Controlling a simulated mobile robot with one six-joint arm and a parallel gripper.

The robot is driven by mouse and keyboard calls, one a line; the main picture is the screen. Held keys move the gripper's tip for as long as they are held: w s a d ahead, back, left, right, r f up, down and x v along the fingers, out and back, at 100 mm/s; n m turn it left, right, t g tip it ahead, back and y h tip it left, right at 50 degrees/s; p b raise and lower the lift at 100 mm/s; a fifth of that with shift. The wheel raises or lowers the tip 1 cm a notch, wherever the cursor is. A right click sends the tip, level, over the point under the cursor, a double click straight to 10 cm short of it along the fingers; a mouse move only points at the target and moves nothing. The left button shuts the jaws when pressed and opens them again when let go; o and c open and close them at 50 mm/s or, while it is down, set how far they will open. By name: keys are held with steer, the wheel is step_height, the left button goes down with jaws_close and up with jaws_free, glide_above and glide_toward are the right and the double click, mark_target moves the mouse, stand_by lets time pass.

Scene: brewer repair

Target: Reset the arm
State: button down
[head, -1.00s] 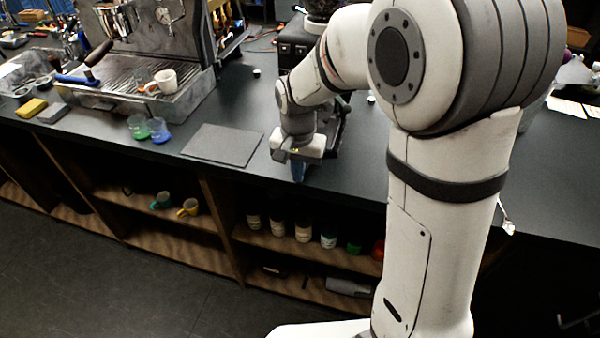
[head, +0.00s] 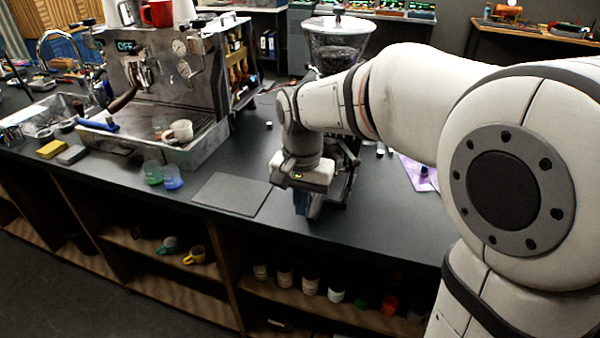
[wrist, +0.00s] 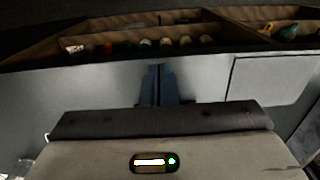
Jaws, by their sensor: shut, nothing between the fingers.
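My gripper (head: 303,204) hangs pointing down at the front of the dark counter (head: 375,210), in front of the coffee grinder (head: 338,45). In the wrist view its two blue-grey fingers (wrist: 158,88) are together with nothing between them. In the head view the fingertips are partly dim against the dark counter edge. My arm is bent and reaches in from the right.
A flat dark mat (head: 232,194) lies just left of my gripper. A purple cloth (head: 417,172) lies right.

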steer(key=s+d+f+n+t, duration=0.1)
steer(key=s+d+n, duration=0.3)
steer(key=s+d, duration=0.9)
steer(key=shift+s+f+t, duration=0.3)
steer(key=shift+s+t, duration=0.05)
steer(key=shift+t, duration=0.45)
